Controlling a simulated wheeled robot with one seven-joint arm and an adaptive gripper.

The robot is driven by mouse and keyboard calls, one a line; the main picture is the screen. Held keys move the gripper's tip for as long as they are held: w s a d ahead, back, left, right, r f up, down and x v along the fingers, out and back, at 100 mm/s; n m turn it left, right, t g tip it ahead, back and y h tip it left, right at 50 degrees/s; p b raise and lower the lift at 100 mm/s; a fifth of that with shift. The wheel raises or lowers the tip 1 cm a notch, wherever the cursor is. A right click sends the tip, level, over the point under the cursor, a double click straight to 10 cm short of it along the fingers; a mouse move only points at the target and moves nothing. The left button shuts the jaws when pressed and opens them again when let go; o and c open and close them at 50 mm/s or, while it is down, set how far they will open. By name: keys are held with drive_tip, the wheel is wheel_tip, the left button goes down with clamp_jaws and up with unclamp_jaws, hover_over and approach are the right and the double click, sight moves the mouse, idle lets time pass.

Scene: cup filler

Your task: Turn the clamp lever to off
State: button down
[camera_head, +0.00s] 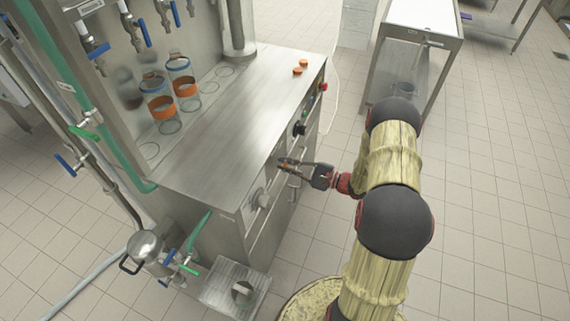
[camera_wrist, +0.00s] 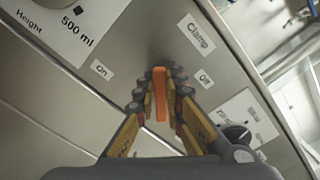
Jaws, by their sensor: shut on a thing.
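The clamp lever (camera_wrist: 160,95) is a slim orange bar on the steel front panel, seen in the wrist view between the On label (camera_wrist: 103,69) and the Off label (camera_wrist: 205,80), below the Clamp label (camera_wrist: 196,35). My gripper (camera_wrist: 162,88) is shut on the lever, with one finger along each side. In the head view my gripper (camera_head: 283,163) reaches the machine's front panel from the right; the lever there is mostly hidden by the fingers. The lever's pivot is hard to make out.
A height dial (camera_wrist: 55,5) marked 500 ml lies left of the lever, and a black knob (camera_wrist: 237,133) lies right. Two bottles with orange bands (camera_head: 186,88) stand on the machine top (camera_head: 235,125). Open tiled floor lies right of the machine.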

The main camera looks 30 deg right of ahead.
drive_tip(key=m, duration=0.1)
drive_tip(key=m+p, duration=0.1)
drive_tip(key=m, duration=0.1)
drive_tip(key=d+r+m+p, duration=0.1)
drive_tip(key=shift+w+m, duration=0.35)
drive_tip(key=shift+m, duration=0.05)
drive_tip(key=shift+w+d+m+p, duration=0.2)
drive_tip(key=shift+m+p, duration=0.2)
drive_tip(key=shift+m, duration=0.4)
drive_tip(key=shift+w+d+m+p, duration=0.1)
drive_tip(key=shift+d+m+p, duration=0.1)
drive_tip(key=shift+m+p, duration=0.45)
drive_tip(key=shift+w+d+m+p, duration=0.15)
drive_tip(key=shift+d+m+p, duration=0.05)
drive_tip(key=shift+m, duration=0.75)
drive_tip(key=c, duration=1.8)
unclamp_jaws()
drive_tip(key=shift+r, duration=0.1)
drive_tip(key=shift+c, duration=0.2)
drive_tip(key=shift+d, duration=0.1)
drive_tip(key=v, duration=1.2)
drive_tip(key=shift+w, duration=0.1)
